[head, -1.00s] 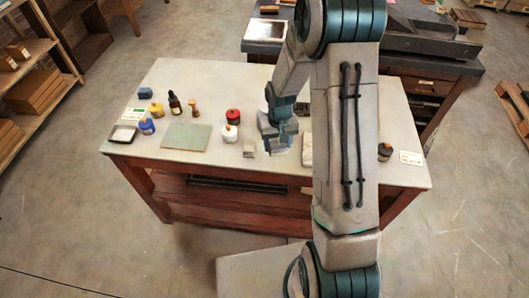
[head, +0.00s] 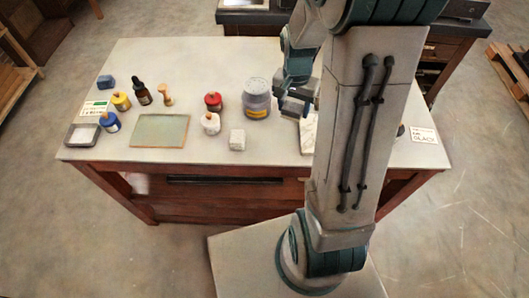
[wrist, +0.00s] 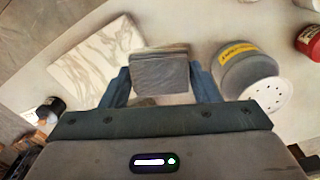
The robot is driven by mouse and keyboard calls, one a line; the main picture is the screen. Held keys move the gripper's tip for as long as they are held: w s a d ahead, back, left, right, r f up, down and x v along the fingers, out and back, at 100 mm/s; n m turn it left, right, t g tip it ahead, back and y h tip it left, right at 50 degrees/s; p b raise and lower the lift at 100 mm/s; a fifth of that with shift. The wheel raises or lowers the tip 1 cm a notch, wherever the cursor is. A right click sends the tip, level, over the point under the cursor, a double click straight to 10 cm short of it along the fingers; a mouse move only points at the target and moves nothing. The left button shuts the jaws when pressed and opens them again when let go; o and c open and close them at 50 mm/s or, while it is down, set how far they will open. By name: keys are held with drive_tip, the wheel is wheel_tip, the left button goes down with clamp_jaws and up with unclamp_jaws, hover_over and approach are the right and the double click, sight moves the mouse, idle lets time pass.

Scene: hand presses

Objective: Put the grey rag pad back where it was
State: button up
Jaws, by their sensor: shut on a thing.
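The grey rag pad (wrist: 160,73), a small block with layered streaks, is between the two fingers of my gripper (wrist: 160,88) in the wrist view. My gripper is shut on it. In the head view my gripper (head: 293,104) is over the pale table (head: 220,62), right of the grey lidded jar (head: 256,99) and close to the white marble slab (head: 308,134). My arm covers part of the slab. In the wrist view the slab (wrist: 97,62) lies left of the pad and the jar (wrist: 247,75) lies right of it.
A card (head: 423,135) lies far right.

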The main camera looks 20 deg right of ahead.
drive_tip(key=s+d+f+m+b, duration=0.1)
drive_tip(key=s+d+m+b, duration=0.1)
drive_tip(key=s+m+b, duration=0.15)
hover_over(266, 143)
drive_tip(key=shift+m, duration=0.45)
wheel_tip(266, 143, down, 7)
drive_tip(key=shift+r+p, duration=0.1)
drive_tip(key=shift+p, duration=0.2)
drive_tip(key=shift+f, duration=2.1)
drive_tip(key=shift+f, duration=0.15)
drive_tip(key=o, duration=1)
